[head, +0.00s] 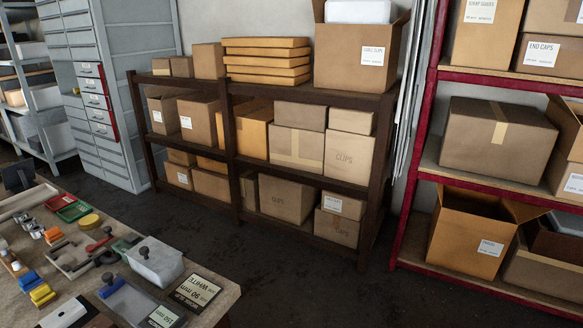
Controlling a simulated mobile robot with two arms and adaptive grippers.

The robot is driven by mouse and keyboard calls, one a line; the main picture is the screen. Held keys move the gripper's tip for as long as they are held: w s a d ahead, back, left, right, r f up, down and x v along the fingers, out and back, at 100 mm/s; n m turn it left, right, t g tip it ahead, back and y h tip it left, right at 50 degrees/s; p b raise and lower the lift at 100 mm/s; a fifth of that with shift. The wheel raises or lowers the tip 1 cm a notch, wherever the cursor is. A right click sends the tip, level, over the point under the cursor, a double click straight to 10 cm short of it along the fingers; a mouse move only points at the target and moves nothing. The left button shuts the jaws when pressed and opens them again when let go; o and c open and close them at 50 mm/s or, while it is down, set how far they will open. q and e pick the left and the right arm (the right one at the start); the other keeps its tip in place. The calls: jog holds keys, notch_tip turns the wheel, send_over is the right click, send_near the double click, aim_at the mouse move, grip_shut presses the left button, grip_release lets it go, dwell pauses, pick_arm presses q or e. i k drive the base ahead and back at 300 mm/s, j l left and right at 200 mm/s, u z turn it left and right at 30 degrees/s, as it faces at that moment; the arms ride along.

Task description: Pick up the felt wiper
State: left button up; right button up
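A worktable (215,305) fills the lower left of the head view, with many small items on it. No label marks the felt wiper, so I cannot tell for sure which item it is. A pale grey block-shaped item (160,268) with a dark round knob on top is near the table's right part. A small item with a red handle (98,243) lies further back. Neither of my grippers is in view.
Beyond are a brown shelf (235,150), a red-framed shelf (412,215) and open dark floor (270,265).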

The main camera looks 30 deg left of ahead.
aim_at(28, 282)
jog(key=i+l, duration=0.1)
jog(key=i, duration=0.75)
jog(key=i+l+u, duration=0.1)
jog(key=i, duration=0.75)
jog(key=i+j+u, duration=0.1)
jog(key=i+u, duration=0.2)
jog(key=u, duration=0.15)
jog(key=i+u, duration=0.45)
jog(key=i+l+u, duration=0.15)
jog(key=u, duration=0.25)
jog(key=i+l+u, duration=0.25)
jog(key=u, duration=0.2)
jog(key=i+u, duration=0.25)
jog(key=u, duration=0.25)
jog(key=i+l+u, duration=0.1)
jog(key=u, duration=0.35)
jog(key=i+l+u, duration=0.25)
jog(key=u, duration=0.25)
jog(key=i+l+u, duration=0.2)
jog(key=u, duration=0.3)
